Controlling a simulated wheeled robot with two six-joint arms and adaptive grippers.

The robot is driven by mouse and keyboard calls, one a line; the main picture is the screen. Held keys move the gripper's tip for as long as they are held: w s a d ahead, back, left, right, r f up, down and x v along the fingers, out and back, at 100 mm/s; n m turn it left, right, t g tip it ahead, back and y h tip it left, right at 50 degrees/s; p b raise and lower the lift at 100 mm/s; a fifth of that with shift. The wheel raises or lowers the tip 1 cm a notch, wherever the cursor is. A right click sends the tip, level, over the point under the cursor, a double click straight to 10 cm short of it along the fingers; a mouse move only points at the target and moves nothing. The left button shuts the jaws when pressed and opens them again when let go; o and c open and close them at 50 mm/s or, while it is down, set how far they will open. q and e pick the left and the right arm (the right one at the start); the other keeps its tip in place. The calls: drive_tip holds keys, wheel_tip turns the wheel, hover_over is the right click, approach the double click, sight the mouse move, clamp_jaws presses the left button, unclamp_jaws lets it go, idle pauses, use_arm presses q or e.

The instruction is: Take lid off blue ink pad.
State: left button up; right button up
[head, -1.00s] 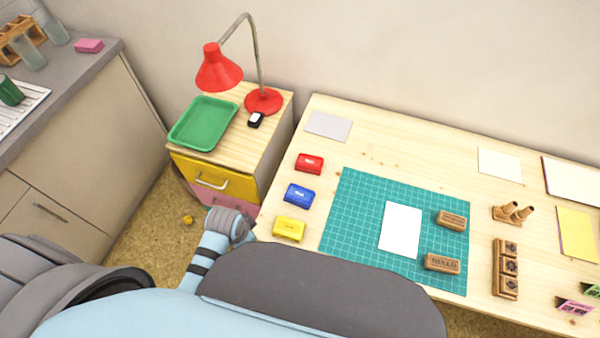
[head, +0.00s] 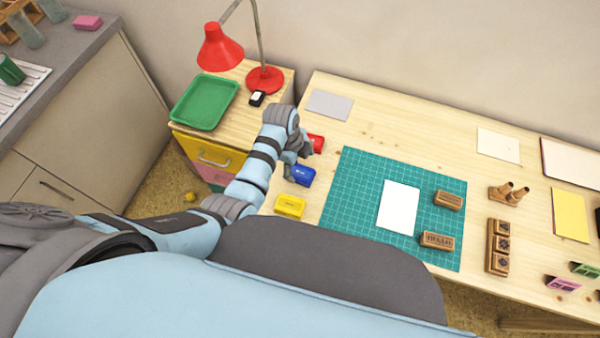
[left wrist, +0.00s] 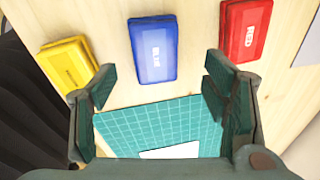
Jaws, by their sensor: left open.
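The blue ink pad (head: 302,175) sits on the wooden table left of the green mat, between the red and yellow pads. Its lid is on. In the left wrist view the blue ink pad (left wrist: 152,50) lies ahead of my left gripper (left wrist: 158,88), roughly centred between its fingers. The left gripper is open and empty. My right gripper is not in view.
The red ink pad (left wrist: 246,28) and yellow ink pad (left wrist: 68,63) stand on either side. The green cutting mat (head: 345,215) holds a white sheet (head: 398,205) and wooden stamps (head: 449,200). A red lamp (head: 265,79) and green tray (head: 204,101) stand on the drawer cabinet.

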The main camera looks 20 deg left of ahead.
sight(300, 172)
use_arm(q)
drive_tip(key=f+b, duration=0.1)
drive_tip(key=f, duration=0.3)
drive_tip(key=shift+d+f, duration=0.1)
drive_tip(key=shift+d, duration=0.1)
drive_tip(key=c, duration=0.9)
drive_tip(key=shift+c, duration=0.3)
